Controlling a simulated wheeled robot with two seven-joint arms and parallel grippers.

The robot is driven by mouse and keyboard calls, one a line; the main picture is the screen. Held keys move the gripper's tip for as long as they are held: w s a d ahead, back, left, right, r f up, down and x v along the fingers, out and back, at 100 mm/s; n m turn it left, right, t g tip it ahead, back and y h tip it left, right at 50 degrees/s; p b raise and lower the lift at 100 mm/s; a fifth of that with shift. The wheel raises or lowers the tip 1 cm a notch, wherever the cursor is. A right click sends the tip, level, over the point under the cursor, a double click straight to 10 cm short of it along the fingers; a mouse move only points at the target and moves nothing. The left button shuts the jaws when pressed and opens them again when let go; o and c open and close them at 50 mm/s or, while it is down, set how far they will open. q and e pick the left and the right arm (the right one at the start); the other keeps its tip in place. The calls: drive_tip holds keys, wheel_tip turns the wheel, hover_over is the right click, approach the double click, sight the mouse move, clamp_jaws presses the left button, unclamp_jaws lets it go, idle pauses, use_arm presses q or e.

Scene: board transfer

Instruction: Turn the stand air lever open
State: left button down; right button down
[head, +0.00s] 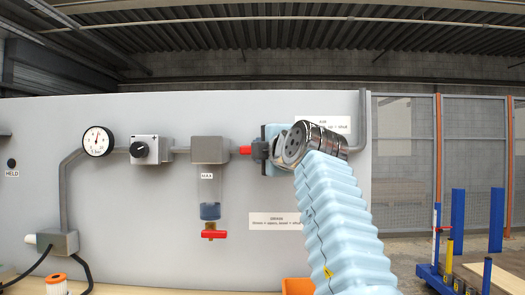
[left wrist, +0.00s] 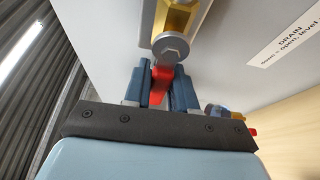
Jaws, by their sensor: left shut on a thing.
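The red air lever (head: 245,150) shows as a short, roughly level red piece on the grey panel's pipe line, just left of my left gripper (head: 251,150). In the left wrist view the red lever (left wrist: 161,82) runs from a bolt on a brass valve (left wrist: 178,18) down between the two blue fingers. My left gripper (left wrist: 160,88) is shut on it, with a finger on each side. In the head view the gripper and arm cover the part of the panel to the right of the lever. My right gripper is not in view.
The grey panel (head: 120,230) carries a pressure gauge (head: 97,141), a regulator knob (head: 140,149), and a filter bowl (head: 210,195) with a red drain tap (head: 214,231). A DRAIN label (head: 276,221) sits below the gripper. Blue posts (head: 457,215) stand at the right.

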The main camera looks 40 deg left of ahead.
use_arm(q)
drive_tip(key=c, duration=1)
unclamp_jaws()
drive_tip(key=shift+f, duration=0.1)
drive_tip(key=b+v, duration=0.2)
drive_tip(key=v, duration=1.1)
drive_tip(key=shift+s+d, duration=0.2)
drive_tip(key=shift+d, duration=0.1)
